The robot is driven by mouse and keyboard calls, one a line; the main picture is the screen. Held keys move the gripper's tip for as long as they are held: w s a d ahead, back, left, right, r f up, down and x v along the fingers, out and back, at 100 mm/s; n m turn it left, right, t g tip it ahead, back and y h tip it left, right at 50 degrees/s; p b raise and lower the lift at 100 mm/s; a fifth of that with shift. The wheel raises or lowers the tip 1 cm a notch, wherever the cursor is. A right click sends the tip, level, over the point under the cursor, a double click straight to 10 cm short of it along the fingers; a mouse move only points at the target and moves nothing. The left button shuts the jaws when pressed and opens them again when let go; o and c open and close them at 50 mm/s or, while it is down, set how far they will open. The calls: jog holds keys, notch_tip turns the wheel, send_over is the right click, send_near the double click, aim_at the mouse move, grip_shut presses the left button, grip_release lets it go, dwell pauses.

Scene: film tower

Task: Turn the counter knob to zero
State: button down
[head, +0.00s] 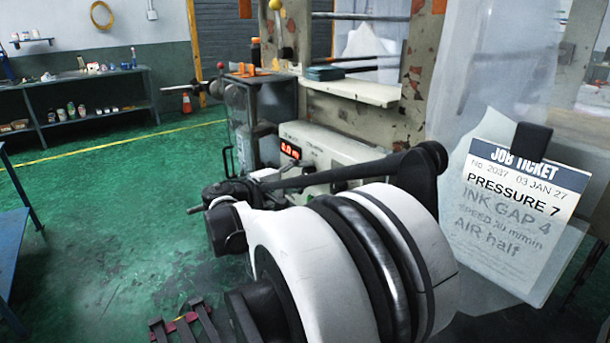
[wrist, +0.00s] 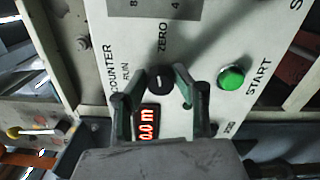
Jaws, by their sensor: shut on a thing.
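The counter knob (wrist: 160,80) is a small black round knob on the pale control panel in the wrist view. A short pale mark shows on its face, but which way it points is too small to tell. The word RUN is to its left and ZERO is above it. My gripper (wrist: 158,85) has one dark finger on each side of the knob and is shut on it. The red counter display (wrist: 148,125) below it reads 0.0 m. In the head view the display (head: 290,150) glows on the panel; the knob and fingertips cannot be made out.
A green START button (wrist: 231,77) sits just right of the fingers. A hanging job ticket (head: 515,190) is at the right in the head view. A blue-grey shelf (head: 95,95) stands by the far wall. Open green floor lies at the left.

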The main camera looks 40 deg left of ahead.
jog(key=shift+m, duration=1.1)
jog(key=c, duration=1.4)
grip_release()
jog(key=shift+s, duration=0.1)
jog(key=v, duration=1.2)
